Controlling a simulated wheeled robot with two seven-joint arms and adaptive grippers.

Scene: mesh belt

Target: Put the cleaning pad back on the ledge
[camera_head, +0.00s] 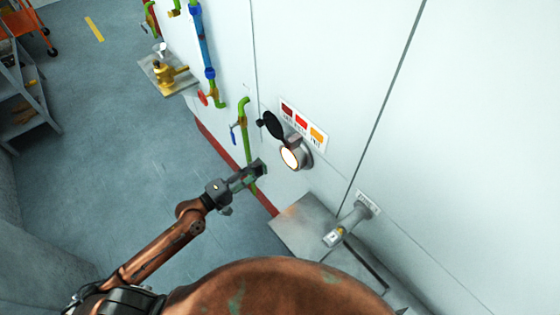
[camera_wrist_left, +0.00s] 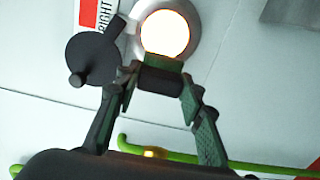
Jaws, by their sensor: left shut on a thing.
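My left gripper (camera_head: 257,170) is out in front of the white wall panel, below and left of a round lit port (camera_head: 291,156). In the left wrist view, the gripper (camera_wrist_left: 158,82) is shut on a small dark block with a green top edge, the cleaning pad (camera_wrist_left: 160,77). The pad's upper edge overlaps the lower rim of the glowing port (camera_wrist_left: 166,33) in that view; I cannot tell whether they touch. A grey metal ledge (camera_head: 296,224) juts from the wall at lower right, with no pad visible on it. My right gripper is not in view.
A black round cap (camera_head: 272,125) stands open beside the port, also in the left wrist view (camera_wrist_left: 92,59). A green pipe (camera_head: 246,150) with a blue handle runs left of it. A grey handle (camera_head: 347,224) sticks out above the ledge. A brass valve (camera_head: 168,78) stands farther back.

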